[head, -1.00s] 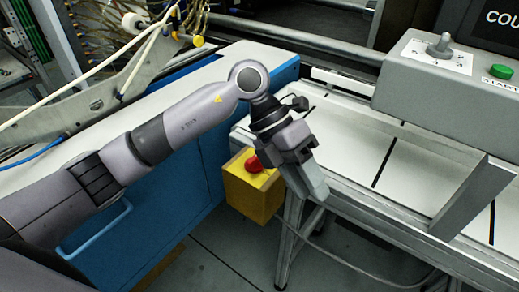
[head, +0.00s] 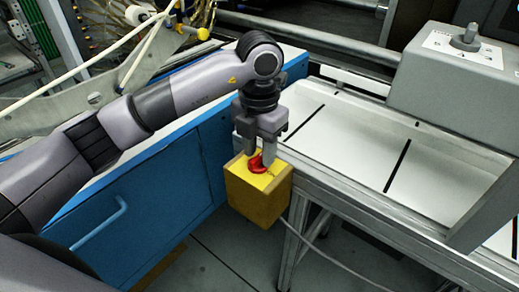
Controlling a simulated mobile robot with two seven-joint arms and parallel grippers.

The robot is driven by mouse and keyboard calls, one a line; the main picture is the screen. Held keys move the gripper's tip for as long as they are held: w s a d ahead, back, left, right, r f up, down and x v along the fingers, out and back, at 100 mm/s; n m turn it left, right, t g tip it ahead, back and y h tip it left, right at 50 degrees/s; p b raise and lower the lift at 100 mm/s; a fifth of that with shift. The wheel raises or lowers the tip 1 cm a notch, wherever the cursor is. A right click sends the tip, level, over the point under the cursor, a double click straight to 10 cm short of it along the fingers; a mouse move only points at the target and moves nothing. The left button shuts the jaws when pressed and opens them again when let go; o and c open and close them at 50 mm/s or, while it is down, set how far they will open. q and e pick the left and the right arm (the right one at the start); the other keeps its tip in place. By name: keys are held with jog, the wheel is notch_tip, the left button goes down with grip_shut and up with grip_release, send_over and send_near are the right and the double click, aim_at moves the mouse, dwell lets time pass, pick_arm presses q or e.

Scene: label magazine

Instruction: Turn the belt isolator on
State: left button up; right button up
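The belt isolator is a yellow box (head: 258,204) with a red knob (head: 257,168) on its top face, at the end of the conveyor. My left gripper (head: 259,158) points down over the box, with its fingers apart at the red knob, one on each side. The fingers partly hide the knob. I cannot tell whether they press on it or stand clear of it. The knob's position marks are too small to read. My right gripper is not in view.
A blue cabinet (head: 160,185) with a handle stands left of the box. The white conveyor bed (head: 350,135) runs to the right on a metal frame. A grey control box (head: 455,85) with a selector switch sits above it. Floor is clear below the yellow box.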

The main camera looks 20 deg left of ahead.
pick_arm(q)
jog(key=shift+f, duration=0.2)
grip_shut()
